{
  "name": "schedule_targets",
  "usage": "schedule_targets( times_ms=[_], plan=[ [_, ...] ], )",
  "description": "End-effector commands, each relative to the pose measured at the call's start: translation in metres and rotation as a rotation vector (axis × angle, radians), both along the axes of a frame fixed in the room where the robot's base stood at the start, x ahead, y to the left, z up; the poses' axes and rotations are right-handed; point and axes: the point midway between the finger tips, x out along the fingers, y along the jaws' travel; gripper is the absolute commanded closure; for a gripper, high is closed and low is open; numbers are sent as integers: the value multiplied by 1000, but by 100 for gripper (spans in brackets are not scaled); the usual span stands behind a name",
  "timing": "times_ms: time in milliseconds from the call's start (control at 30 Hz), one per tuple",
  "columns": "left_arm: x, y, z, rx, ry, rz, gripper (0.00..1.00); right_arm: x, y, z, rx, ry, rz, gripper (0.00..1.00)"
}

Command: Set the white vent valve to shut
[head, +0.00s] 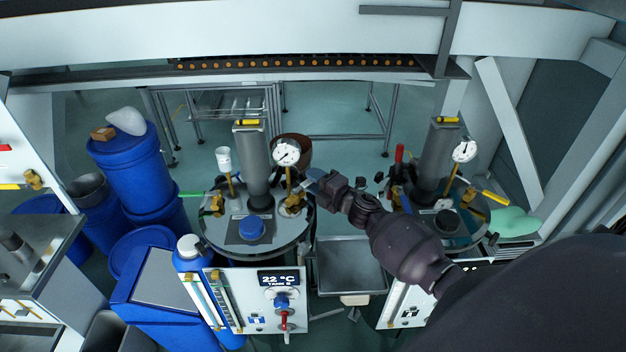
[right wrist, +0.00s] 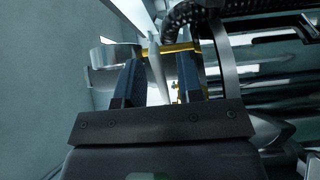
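My right gripper (head: 314,182) reaches in from the right to the right edge of the lid of the tank marked B, beside a brass fitting (head: 292,203) under the round gauge (head: 286,152). In the right wrist view its two dark fingers (right wrist: 158,82) are apart. A thin white lever (right wrist: 156,75), seemingly the vent valve's handle, stands in the gap between them; I cannot tell whether either finger touches it. In the head view my gripper hides this handle. A gold-coloured pipe (right wrist: 180,47) passes beyond the fingertips. My left gripper is out of view.
A blue cap (head: 252,228) and a grey column stand on the same lid. A green-handled valve (head: 193,193) is at its left. The right tank has a gauge (head: 464,150) and a yellow-handled valve (head: 494,197). Below is a panel (head: 262,312) reading 22 °C.

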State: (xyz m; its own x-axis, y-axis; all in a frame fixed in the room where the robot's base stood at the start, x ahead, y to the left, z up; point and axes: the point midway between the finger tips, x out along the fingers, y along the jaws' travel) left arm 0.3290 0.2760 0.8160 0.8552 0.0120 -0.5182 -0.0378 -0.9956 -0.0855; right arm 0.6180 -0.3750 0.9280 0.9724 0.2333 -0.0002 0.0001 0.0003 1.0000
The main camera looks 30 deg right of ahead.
Motion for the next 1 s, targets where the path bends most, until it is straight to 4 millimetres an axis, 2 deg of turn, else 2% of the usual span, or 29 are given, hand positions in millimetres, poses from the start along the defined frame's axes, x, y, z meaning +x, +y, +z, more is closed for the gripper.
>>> schedule_targets(
  times_ms=[367,600,1000],
  plan=[
    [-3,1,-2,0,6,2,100,5,1,0,1,0,0,66],
    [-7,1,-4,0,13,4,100,5,1,0,0,0,0,100],
    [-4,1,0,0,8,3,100,3,2,1,4,-2,-33,100]
  ],
)
